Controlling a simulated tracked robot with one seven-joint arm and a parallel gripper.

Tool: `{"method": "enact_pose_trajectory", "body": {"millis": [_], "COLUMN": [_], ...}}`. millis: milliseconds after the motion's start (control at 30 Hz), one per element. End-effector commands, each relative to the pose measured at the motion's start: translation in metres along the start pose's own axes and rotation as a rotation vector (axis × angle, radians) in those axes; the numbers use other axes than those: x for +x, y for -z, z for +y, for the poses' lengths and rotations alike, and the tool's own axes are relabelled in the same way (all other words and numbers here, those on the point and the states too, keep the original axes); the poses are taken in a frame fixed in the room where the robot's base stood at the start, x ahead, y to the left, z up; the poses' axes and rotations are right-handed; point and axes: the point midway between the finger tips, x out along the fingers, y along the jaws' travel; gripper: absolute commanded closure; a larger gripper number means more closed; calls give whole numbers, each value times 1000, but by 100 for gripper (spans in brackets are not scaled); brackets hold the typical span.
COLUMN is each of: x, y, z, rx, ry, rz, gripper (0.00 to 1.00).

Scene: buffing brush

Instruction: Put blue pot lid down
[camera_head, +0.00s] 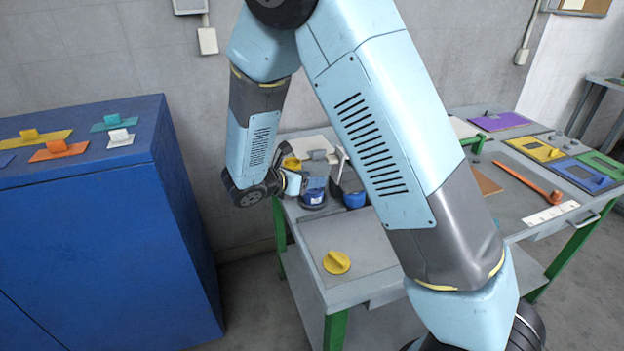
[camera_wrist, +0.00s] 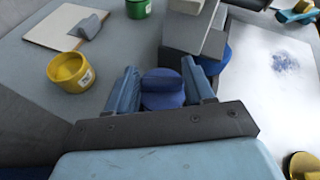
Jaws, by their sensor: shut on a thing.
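My gripper (camera_wrist: 161,80) is shut on the raised grip of the blue pot lid (camera_wrist: 163,99), with one finger on each side. The lid's round disc shows below the grip between the fingers. In the head view my gripper (camera_head: 300,182) is at the back left of the grey table, and the lid is hard to make out there. A blue pot (camera_head: 313,198) with a white label is just under and beside my gripper. I cannot tell whether the lid touches it.
A yellow pot (camera_wrist: 71,72), a green pot (camera_wrist: 138,8) and a grey block (camera_wrist: 190,35) stand near my gripper. A yellow lid (camera_head: 336,262) lies at the table's near left. A blue cabinet (camera_head: 90,220) holding several coloured tools stands left.

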Motion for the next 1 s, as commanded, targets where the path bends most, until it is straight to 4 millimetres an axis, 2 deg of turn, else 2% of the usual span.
{"method": "enact_pose_trajectory", "body": {"millis": [33,300,633,767,1000], "x": [0,0,-5,-21,-68], "y": [0,0,0,0,-1], "z": [0,0,0,0,0], "rx": [0,0,0,-1,0], "ry": [0,1,0,-1,-2], "rz": [0,0,0,0,0], "gripper": [45,22,22,22,22]}}
